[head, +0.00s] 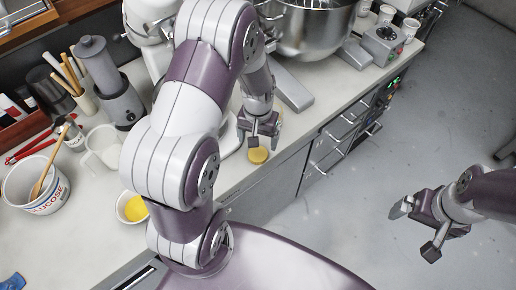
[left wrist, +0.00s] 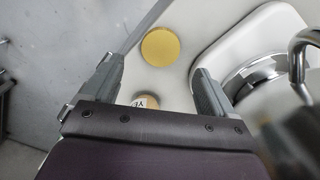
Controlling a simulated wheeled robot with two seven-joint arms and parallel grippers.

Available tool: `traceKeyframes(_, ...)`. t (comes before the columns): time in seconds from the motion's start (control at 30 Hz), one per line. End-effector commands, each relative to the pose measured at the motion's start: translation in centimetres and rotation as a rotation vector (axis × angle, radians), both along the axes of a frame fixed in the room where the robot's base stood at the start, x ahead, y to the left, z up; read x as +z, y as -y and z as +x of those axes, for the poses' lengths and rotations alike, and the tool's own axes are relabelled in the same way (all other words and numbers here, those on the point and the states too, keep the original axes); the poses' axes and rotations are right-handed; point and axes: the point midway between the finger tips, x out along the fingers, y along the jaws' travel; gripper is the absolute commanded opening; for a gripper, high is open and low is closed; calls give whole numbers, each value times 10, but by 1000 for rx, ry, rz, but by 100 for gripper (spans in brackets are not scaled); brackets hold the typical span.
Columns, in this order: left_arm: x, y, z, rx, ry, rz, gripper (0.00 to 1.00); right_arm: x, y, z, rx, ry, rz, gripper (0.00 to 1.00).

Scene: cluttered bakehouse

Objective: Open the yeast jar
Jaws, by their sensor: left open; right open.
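The yeast jar (left wrist: 146,101) shows in the left wrist view as a small piece with a white label reading "YE". It sits between my left fingers, near the palm, and most of it is hidden by the gripper body. A flat round gold disc (head: 258,156) lies near the counter's front edge; it also shows in the left wrist view (left wrist: 160,47), apart from the jar. I cannot tell whether it is the jar's lid. My left gripper (head: 259,138) is open above the counter, just behind the disc. My right gripper (head: 414,230) is open and empty over the floor.
A mixer with a steel bowl (head: 306,28) stands behind my left gripper. A glucose tub (head: 40,200), a bowl with yellow contents (head: 132,207), a white jug (head: 103,150) and a grey grinder (head: 107,85) crowd the left counter.

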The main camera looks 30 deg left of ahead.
Motion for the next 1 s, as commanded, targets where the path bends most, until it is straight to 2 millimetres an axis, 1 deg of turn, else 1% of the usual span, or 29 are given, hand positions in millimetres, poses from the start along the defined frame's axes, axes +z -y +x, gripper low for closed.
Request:
traceKeyframes(0.03,11,0,1,0,5,1,87,-4,0,0,0,0,0,100)
traceKeyframes(0.1,26,0,1,0,4,1,87,-6,0,0,0,0,0,100)
traceKeyframes(0.23,45,0,0,0,1,0,87,-7,0,0,0,0,0,100)
traceKeyframes(0.3,54,4,-4,-11,6,1,87,-7,0,0,0,0,0,100)
traceKeyframes(0.37,66,13,-13,-41,22,2,87,-7,0,0,0,0,0,100)
traceKeyframes(0.4,76,21,-24,-69,37,4,87,-7,0,0,0,0,0,100)
traceKeyframes(0.5,93,40,-54,-137,79,7,87,-7,0,0,0,0,0,100)
traceKeyframes(0.6,101,50,-78,-186,107,7,87,-7,0,0,0,0,0,100)
traceKeyframes(0.7,103,54,-89,-205,118,7,87,-7,0,0,0,0,0,100)
traceKeyframes(1.0,102,54,-90,-204,117,7,87,-7,0,0,0,0,0,100)
